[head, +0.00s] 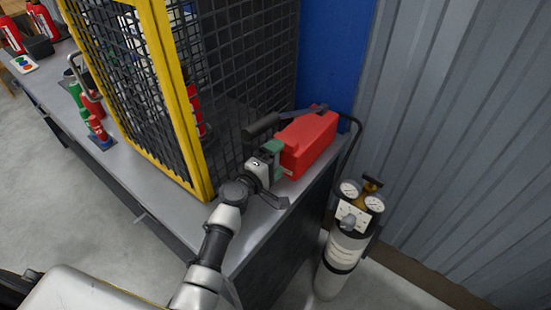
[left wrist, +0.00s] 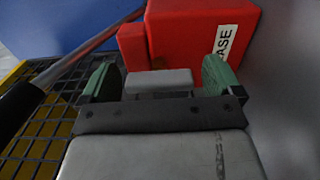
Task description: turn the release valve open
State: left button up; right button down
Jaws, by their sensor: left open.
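The release valve is a red box (head: 310,140) on the near right end of the grey bench, with a lever (head: 297,114) across its top ending in a black grip (head: 261,126). My left gripper (head: 277,158) is at the box's left end, low beside the lever. In the left wrist view its green fingers (left wrist: 160,74) are apart, with the red box (left wrist: 193,38) just ahead and nothing clearly held. The lever (left wrist: 95,45) slants down to the left there, outside the fingers, to its black grip (left wrist: 19,106). I cannot tell whether the fingers touch the box.
A yellow-framed mesh cage (head: 190,110) stands on the bench (head: 160,185) close left of my left arm. A gas cylinder with gauges (head: 343,245) stands on the floor at the right, before a corrugated wall (head: 450,120). Green and red bottles stand farther left.

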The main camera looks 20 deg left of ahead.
pick_arm(q)
jog(key=b+v, duration=0.1)
jog(key=v, duration=0.9)
jog(key=shift+s+a+b, duration=0.15)
jog(key=shift+s+b, duration=0.25)
